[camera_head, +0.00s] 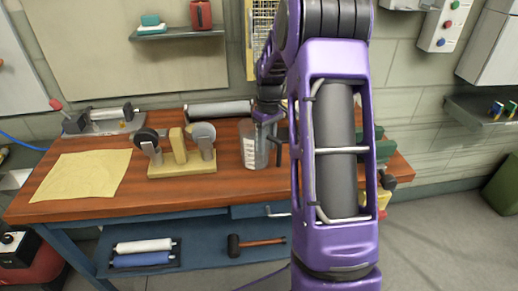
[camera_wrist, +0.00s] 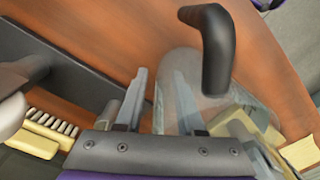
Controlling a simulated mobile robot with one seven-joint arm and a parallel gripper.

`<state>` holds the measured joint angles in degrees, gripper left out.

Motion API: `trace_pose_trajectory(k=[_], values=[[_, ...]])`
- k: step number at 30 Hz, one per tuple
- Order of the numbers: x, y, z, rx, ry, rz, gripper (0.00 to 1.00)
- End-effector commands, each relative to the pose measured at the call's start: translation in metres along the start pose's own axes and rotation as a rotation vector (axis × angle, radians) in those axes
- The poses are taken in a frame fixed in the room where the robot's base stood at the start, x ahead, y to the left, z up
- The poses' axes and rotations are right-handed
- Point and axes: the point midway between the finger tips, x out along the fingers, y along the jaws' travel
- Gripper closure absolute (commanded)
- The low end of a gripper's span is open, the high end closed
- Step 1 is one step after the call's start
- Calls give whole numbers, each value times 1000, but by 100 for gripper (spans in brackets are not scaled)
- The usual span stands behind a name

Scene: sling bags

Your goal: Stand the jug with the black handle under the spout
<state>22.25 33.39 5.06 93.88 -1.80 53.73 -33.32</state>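The clear jug (camera_head: 252,152) with white markings stands upright on the wooden bench, left of my arm. In the wrist view the see-through jug (camera_wrist: 200,78) is seen from above, and its black handle (camera_wrist: 215,50) rises at upper right. My gripper (camera_wrist: 160,78) is open, its two grey fingers apart. The right finger overlaps the jug's clear body and the left finger is outside it; I cannot tell whether either touches. In the head view my gripper (camera_head: 266,118) is at the jug's top right, largely hidden by my arm. I cannot make out a spout; my arm may hide it.
A wooden stand with round grey wheels (camera_head: 182,160) is left of the jug. A yellow sheet (camera_head: 80,175) lies at the bench's left. A roller (camera_head: 220,109) lies behind. Brushes (camera_wrist: 48,132) show in the wrist view. Green objects (camera_head: 398,138) are right of my arm.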

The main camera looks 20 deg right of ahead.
Motion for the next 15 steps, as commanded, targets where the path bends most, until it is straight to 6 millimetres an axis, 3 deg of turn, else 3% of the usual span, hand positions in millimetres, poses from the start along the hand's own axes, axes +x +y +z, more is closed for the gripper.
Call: trace_pose_trajectory(k=[1,6,15], values=[[0,0,0,0,0,0,72],[0,0,0,0,0,0,100],[0,0,0,0,0,0,100]])
